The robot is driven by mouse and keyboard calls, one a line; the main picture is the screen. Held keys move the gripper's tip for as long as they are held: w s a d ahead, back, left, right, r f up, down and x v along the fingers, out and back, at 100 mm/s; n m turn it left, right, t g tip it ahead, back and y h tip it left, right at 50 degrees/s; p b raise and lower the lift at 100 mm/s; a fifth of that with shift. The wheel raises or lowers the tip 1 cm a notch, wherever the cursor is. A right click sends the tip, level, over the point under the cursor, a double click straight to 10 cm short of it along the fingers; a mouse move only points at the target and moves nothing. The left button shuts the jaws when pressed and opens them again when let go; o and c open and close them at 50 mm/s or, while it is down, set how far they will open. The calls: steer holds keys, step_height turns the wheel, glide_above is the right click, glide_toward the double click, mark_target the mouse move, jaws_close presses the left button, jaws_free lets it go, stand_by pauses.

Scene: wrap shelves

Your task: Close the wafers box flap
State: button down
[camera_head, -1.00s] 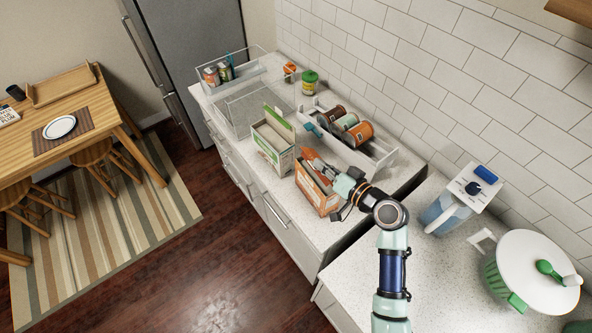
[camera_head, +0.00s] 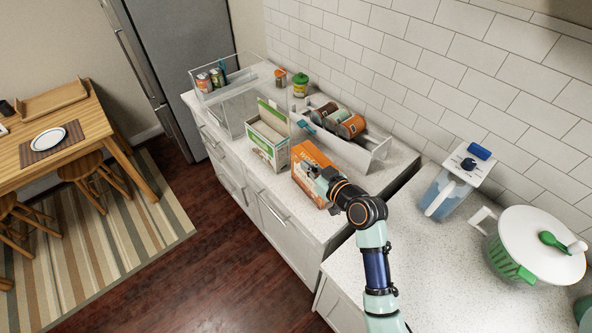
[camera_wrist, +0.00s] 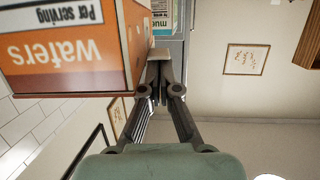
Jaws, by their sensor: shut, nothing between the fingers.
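The orange wafers box (camera_head: 305,186) stands on the counter near its front edge. An orange panel with white lettering now lies across its top in the head view; whether it is fully flat I cannot tell. My gripper (camera_head: 310,170) is shut and empty, at the top of the box on its right side. In the wrist view, the box (camera_wrist: 70,60) fills the upper left with its lettering upside down, and my shut fingertips (camera_wrist: 160,62) are close beside its edge. Contact is unclear.
An open green and white box (camera_head: 268,138) stands left of the wafers box. Behind is a clear-sided bin (camera_head: 372,155) holding several cans. A clear bin (camera_head: 238,105) is further left. A pitcher (camera_head: 448,192) and a white pot (camera_head: 520,250) stand right, across a gap in the counter.

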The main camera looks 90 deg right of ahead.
steer(key=shift+f, duration=0.1)
stand_by(0.5)
steer(key=s+a+r+p, duration=0.3)
steer(key=s+a+r, duration=0.2)
steer(key=a, duration=0.3)
steer(key=shift+s+r, duration=0.25)
steer(key=shift+r, duration=0.5)
